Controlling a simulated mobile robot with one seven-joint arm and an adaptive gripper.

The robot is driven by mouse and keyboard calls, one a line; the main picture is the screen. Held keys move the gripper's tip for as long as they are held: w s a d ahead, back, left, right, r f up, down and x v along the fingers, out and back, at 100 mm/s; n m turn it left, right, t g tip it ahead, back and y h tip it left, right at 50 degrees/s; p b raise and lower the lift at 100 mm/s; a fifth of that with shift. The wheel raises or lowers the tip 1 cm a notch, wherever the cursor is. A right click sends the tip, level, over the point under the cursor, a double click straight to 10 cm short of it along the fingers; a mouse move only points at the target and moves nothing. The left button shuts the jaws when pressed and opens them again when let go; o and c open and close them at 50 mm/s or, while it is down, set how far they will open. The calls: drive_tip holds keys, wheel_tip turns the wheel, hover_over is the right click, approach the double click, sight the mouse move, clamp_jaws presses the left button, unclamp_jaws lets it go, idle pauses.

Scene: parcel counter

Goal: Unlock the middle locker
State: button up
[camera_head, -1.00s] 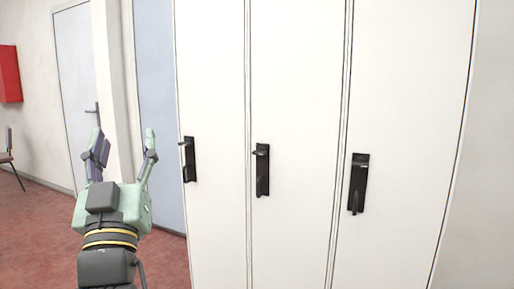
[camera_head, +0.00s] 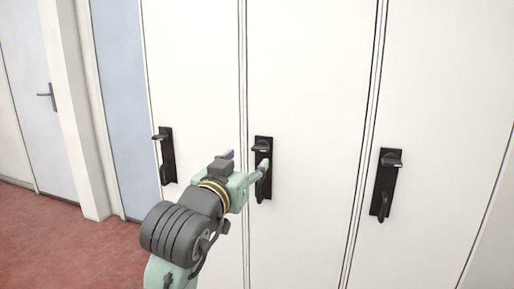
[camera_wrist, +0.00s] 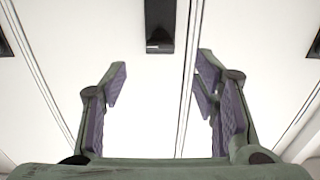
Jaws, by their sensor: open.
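The middle locker door (camera_head: 310,90) is white and stands shut between two dark seams. Its black lock plate (camera_head: 263,148) sits near the door's left edge, with a small lever at the top and a handle below. My gripper (camera_head: 247,160) is in front of this plate and partly covers its left side. In the wrist view my gripper (camera_wrist: 163,72) has its two fingers wide apart with nothing between them. A black plate (camera_wrist: 160,22) shows beyond the fingertips at the top middle, cut off by the picture edge. I cannot tell whether a finger touches the plate.
The left locker's black plate (camera_head: 167,156) and the right locker's black plate (camera_head: 385,184) flank the middle one. A grey door (camera_head: 40,90) stands at the far left. The red floor (camera_head: 80,240) is clear at the lower left.

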sight(259, 150)
drive_tip(key=p+x, duration=0.1)
drive_tip(key=x, duration=0.8)
drive_tip(key=shift+w+p, duration=0.2)
drive_tip(key=shift+p, duration=0.1)
drive_tip(key=c, duration=1.2)
drive_tip(key=shift+o, duration=0.2)
